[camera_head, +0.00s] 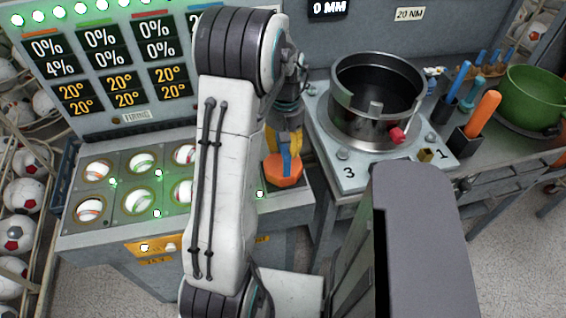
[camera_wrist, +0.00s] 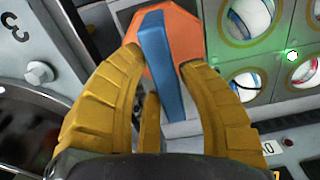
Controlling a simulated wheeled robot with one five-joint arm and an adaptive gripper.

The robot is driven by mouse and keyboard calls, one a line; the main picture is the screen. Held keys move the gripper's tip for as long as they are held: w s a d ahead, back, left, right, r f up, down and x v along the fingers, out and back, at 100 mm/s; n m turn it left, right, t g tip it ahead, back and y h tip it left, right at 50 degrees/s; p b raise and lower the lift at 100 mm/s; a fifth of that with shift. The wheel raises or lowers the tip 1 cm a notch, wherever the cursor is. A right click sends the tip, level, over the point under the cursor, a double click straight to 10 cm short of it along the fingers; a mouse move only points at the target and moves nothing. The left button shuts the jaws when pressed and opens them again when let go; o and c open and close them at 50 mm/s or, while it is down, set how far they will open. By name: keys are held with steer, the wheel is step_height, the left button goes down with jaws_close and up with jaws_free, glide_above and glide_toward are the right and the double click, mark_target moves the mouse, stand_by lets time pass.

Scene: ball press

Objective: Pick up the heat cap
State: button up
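The heat cap (camera_head: 283,176) is an orange, many-sided plate with a blue bar handle across its top. In the head view it is at the right end of the panel with the ball sockets, below my gripper (camera_head: 284,141). In the wrist view the heat cap (camera_wrist: 186,30) is straight ahead. My gripper (camera_wrist: 163,64) has its yellow fingers spread on both sides of the blue handle, with gaps visible between fingertips and handle. Whether a fingertip touches the orange plate is unclear. My arm hides part of the panel.
The ball panel (camera_head: 125,215) holds several baseballs in round sockets. A metal pot (camera_head: 375,110) stands on a numbered plate to the right. Orange- and blue-handled tools (camera_head: 482,114) and a green bowl (camera_head: 535,97) are farther right.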

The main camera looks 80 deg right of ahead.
jaws_close()
steer(key=shift+r, duration=0.15)
